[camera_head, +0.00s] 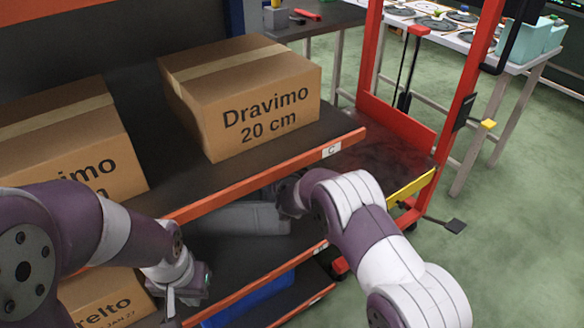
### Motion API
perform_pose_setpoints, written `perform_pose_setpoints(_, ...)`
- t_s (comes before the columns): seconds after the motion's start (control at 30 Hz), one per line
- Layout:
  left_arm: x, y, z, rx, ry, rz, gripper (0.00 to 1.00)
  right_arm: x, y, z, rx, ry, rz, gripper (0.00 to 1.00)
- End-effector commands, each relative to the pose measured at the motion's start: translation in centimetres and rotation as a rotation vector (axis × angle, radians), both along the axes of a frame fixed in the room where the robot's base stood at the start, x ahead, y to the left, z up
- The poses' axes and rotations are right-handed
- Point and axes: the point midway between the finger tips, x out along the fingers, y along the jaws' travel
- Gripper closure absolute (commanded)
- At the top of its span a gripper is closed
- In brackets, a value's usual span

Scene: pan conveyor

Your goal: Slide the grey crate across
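The grey crate (240,219) lies on the middle shelf of the rack, under the upper shelf board, which hides part of it. My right arm reaches in from the right, and its gripper (288,197) is at the crate's right end. Its fingers are hidden, so I cannot tell whether they touch or hold the crate. My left gripper (188,291) is lower left of the crate, at the front of the rack and apart from the crate. Its fingers point down and are too small to judge.
Cardboard boxes marked Dravimo (245,100) stand on the upper shelf (300,153). Another box (105,300) and a blue crate (250,302) are lower down. A red lift frame (395,118) with a dark platform and yellow edge (411,187) adjoins on the right.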

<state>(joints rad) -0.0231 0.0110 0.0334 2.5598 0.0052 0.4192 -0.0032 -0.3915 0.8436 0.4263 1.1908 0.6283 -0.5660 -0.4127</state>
Motion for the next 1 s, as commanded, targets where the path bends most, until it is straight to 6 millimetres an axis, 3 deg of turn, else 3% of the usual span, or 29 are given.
perform_pose_setpoints(0.43,-0.02,0.00,-0.28,0.000,0.000,0.000,1.00,-0.08,0.23,-0.34,0.001,0.000,-0.001,0.66)
perform_pose_setpoints(0.53,-0.01,0.00,-0.28,0.000,0.000,0.000,1.00,-0.08,0.22,-0.34,0.001,0.000,-0.001,0.98)
perform_pose_setpoints(1.0,-0.01,0.00,-0.28,0.000,0.000,0.000,1.00,-0.08,0.22,-0.35,0.001,0.000,-0.001,1.00)
